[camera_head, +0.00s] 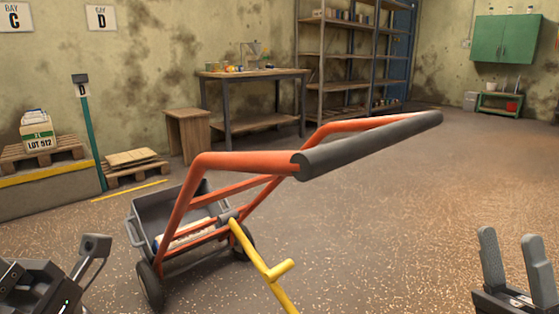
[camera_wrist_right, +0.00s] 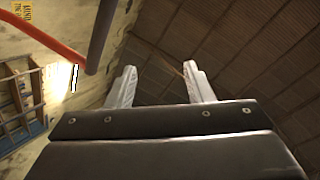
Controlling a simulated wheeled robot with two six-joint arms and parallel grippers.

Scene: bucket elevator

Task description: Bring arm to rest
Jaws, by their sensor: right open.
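My right gripper (camera_head: 511,240) is at the lower right of the head view, with its two grey fingers pointing up and apart. It also shows in the right wrist view (camera_wrist_right: 159,70), open, with nothing between the fingers. It is clear of the orange-framed cart (camera_head: 245,162), to the right of its grey handle bar (camera_head: 375,145). Part of my left arm (camera_head: 35,287) shows at the lower left corner; whether its gripper is open or shut cannot be made out.
The cart stands in front of me with a grey bucket (camera_head: 150,212) and a yellow lever (camera_head: 262,262). A workbench (camera_head: 265,122), shelves (camera_head: 345,60) and a green cabinet (camera_head: 507,37) are along the back. Pallets (camera_head: 135,160) lie at left. The floor right of the cart is clear.

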